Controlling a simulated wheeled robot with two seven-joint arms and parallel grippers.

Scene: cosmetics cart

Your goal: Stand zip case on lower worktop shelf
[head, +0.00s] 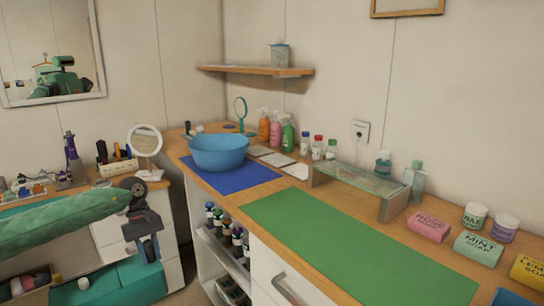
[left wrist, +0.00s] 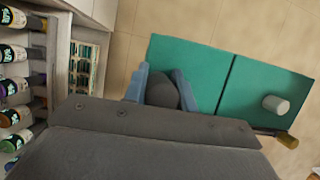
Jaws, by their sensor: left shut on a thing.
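My left gripper (head: 149,250) hangs pointing down in front of the worktop, left of the open cabinet. In the left wrist view my left gripper (left wrist: 163,75) has its blue fingers shut on a dark grey rounded thing (left wrist: 162,94), which looks like the zip case. Most of the case is hidden by the gripper body. The cabinet's open shelves (head: 220,243) under the worktop hold several bottles. A low glass shelf (head: 358,181) stands on the worktop near the wall. I cannot tell which of these is the lower worktop shelf. My right gripper is not in view.
The wooden worktop (head: 230,198) carries a blue bowl (head: 219,153) on a blue mat, a bare green mat (head: 350,255), bottles and soaps. Below my gripper are teal surfaces (left wrist: 200,85) with a white cylinder (left wrist: 276,104). A round mirror (head: 146,140) stands behind it.

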